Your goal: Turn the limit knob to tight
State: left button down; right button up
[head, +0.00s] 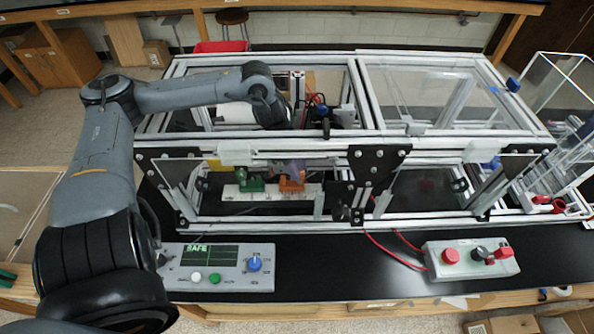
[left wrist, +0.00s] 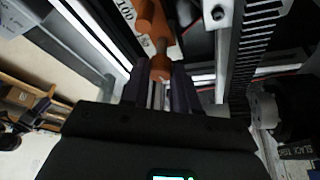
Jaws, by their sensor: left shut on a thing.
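My left gripper (head: 296,171) reaches down inside the extrusion frame, partly hidden behind its front beam. In the left wrist view its two dark fingers (left wrist: 166,84) are shut on the stem of an orange stop (left wrist: 152,30). The orange stop (head: 291,183) sits at the right part of a white marked scale (head: 268,196). A dark round part (left wrist: 268,106) stands at the right of the left wrist view, beside a label reading "SLACK TIGHT" (left wrist: 297,151); I cannot tell its setting. My right gripper is not in view.
A green stop (head: 251,184) sits left of the orange one. Aluminium beams (head: 240,152) and black plates (head: 376,166) surround the gripper. In front lie a control box (head: 217,283) with a blue knob (head: 254,263) and a box with red buttons (head: 472,262).

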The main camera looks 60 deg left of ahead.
pick_arm(q)
jog(key=m+b, duration=0.1)
jog(key=b, duration=0.2)
jog(key=f+m+g+b, duration=0.1)
jog(key=m+b, duration=0.1)
jog(key=shift+w+a+h+b, duration=0.1)
jog(key=shift+w+h+b, duration=0.05)
jog(key=shift+h+b, duration=0.2)
jog(key=shift+r+m+b, duration=0.2)
jog(key=shift+m+b, duration=0.2)
jog(key=shift+m, duration=0.1)
jog(key=shift+r+m+g, duration=0.1)
jog(key=shift+m+g, duration=0.3)
jog(key=shift+m, duration=0.1)
jog(key=shift+w+r+m+g+b, duration=0.15)
jog(key=shift+m+g+b, duration=0.2)
jog(key=shift+m, duration=0.55)
jog(key=m+g, duration=0.1)
jog(key=m, duration=0.3)
jog(key=shift+w+m+g+p, duration=0.2)
jog(key=shift+m+g+p, duration=0.1)
jog(key=shift+m+g, duration=0.1)
jog(key=c, duration=0.9)
grip_release()
jog(key=shift+o, duration=0.2)
